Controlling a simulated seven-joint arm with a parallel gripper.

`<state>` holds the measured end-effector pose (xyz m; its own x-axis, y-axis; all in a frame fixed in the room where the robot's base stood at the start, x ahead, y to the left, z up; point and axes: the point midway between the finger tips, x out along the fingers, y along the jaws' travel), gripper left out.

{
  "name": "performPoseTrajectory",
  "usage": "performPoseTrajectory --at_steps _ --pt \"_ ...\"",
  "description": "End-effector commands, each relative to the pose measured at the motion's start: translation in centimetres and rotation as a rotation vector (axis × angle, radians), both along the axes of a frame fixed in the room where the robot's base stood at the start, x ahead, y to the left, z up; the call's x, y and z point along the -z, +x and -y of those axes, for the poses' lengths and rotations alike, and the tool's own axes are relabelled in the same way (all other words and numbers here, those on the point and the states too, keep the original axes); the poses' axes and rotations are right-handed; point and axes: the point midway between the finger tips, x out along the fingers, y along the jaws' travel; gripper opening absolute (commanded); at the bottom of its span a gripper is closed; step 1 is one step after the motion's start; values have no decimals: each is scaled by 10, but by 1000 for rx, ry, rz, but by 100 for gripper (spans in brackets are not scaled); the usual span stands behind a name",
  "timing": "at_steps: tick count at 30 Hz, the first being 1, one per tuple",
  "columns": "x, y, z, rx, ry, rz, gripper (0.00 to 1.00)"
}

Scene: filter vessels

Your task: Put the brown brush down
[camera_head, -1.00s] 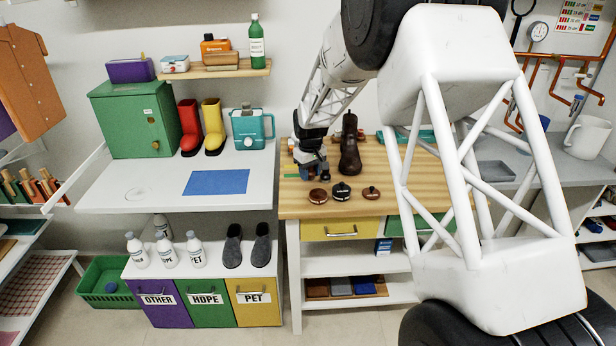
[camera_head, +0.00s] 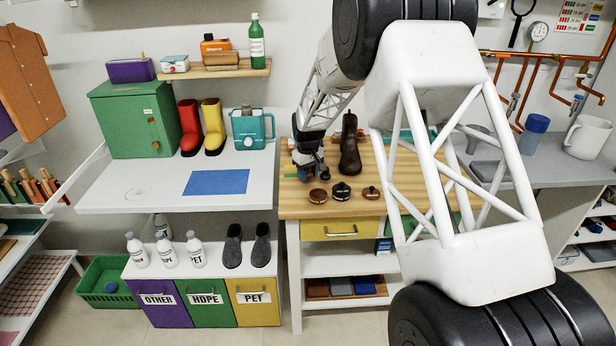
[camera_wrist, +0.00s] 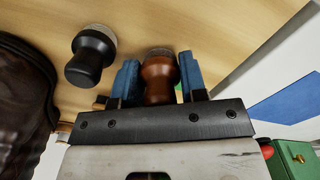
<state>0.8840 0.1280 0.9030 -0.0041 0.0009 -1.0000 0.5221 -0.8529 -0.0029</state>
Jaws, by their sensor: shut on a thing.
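The brown brush (camera_wrist: 158,82) has a rounded wooden handle and sits between the two blue fingers of my gripper (camera_wrist: 159,64) in the wrist view. My gripper is shut on its handle. The brush's bristle end points at the wooden bench top (camera_wrist: 190,22); I cannot tell whether it touches it. In the head view my gripper (camera_head: 306,172) is low over the left part of the bench top (camera_head: 290,207), and the brush is not clearly made out there. A black brush (camera_wrist: 90,55) stands beside it, apart from my gripper.
A dark brown boot (camera_head: 349,150) stands right of my gripper and also shows in the wrist view (camera_wrist: 22,100). Several round tins, including a dark one (camera_head: 341,191), lie along the bench's front. The white table (camera_head: 140,195) with a blue mat (camera_head: 217,182) is to the left.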

Motion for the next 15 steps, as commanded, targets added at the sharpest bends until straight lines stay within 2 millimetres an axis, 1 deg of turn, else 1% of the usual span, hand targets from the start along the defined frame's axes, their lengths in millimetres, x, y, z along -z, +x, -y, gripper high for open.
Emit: performPoseTrajectory --at_steps 1,4,15 --pt "5 0 0 0 0 0 20" --pt "11 0 0 0 1 1 20" --pt "14 0 0 0 1 1 20"
